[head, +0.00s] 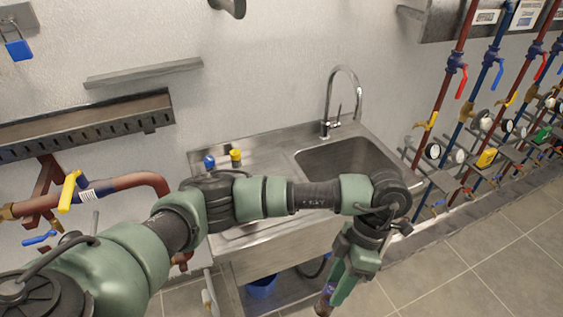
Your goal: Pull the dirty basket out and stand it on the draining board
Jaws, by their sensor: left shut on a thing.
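My left arm reaches across the sink unit, and my left gripper (333,291) points down in front of it, low over the floor. It is shut on a small brownish thing (324,303) at the bottom edge of the head view. Only part of that thing shows, and I cannot tell whether it is the dirty basket. The draining board (258,159) is the ribbed left part of the steel sink top, partly hidden behind my arm. A small blue item (209,161) and a yellow-topped item (235,157) stand on it. My right gripper is not in view.
The sink bowl (345,160) with a tall tap (340,100) is right of the draining board. A blue bucket (262,287) stands under the sink. Pipes with coloured valves line the right wall. A red pipe (130,182) with a yellow handle is at left. Tiled floor at lower right is clear.

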